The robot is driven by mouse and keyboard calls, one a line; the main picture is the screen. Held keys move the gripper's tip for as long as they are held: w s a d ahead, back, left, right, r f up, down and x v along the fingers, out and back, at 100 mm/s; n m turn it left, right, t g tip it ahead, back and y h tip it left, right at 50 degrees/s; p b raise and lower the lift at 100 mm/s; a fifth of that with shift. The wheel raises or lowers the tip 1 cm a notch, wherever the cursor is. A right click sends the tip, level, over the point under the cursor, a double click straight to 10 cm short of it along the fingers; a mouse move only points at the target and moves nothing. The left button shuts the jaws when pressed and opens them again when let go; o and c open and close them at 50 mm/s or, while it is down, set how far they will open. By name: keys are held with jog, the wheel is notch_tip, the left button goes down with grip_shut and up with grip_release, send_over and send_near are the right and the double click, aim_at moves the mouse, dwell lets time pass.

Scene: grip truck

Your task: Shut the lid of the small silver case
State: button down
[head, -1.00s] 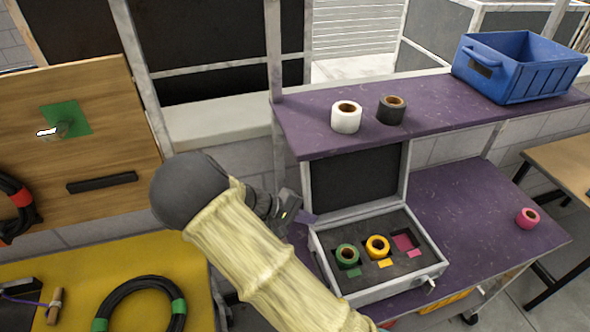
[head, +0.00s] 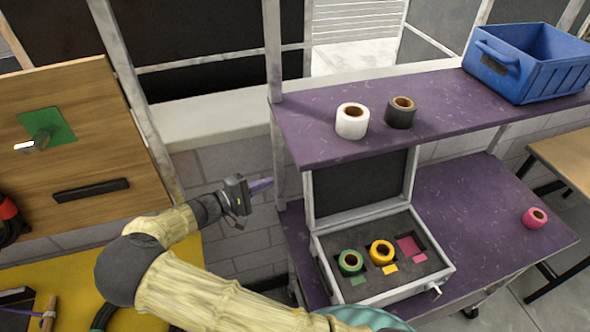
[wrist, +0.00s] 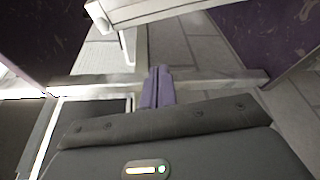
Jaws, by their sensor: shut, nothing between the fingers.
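The small silver case (head: 325,243) stands open on the lower purple shelf in the head view. Its lid (head: 362,183) is raised about upright at the back, its top edge hidden behind or under the upper shelf. Inside, a green tape roll (head: 350,262) and a yellow tape roll (head: 382,252) sit in dark foam; the pink-marked slot (head: 411,247) is empty. My gripper (head: 268,185) is left of the lid, apart from it, beside the frame post. Its purple fingers (wrist: 158,88) are shut and empty in the wrist view.
The upper purple shelf (head: 300,135) overhangs the lid and carries a white roll (head: 352,122), a black roll (head: 400,113) and a blue crate (head: 527,65). A pink roll (head: 534,218) lies on the lower shelf at right. An upright post (head: 279,170) stands near my gripper.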

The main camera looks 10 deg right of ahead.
jog(key=shift+a+r, duration=0.15)
jog(key=shift+a, duration=0.05)
jog(key=shift+d, duration=0.1)
jog(key=w+d+p, duration=0.1)
jog(key=d+p, duration=0.6)
jog(key=d, duration=0.2)
jog(key=shift+d+p, duration=0.15)
jog(key=shift+p, duration=0.2)
jog(key=shift+r, duration=0.15)
dwell(0.5)
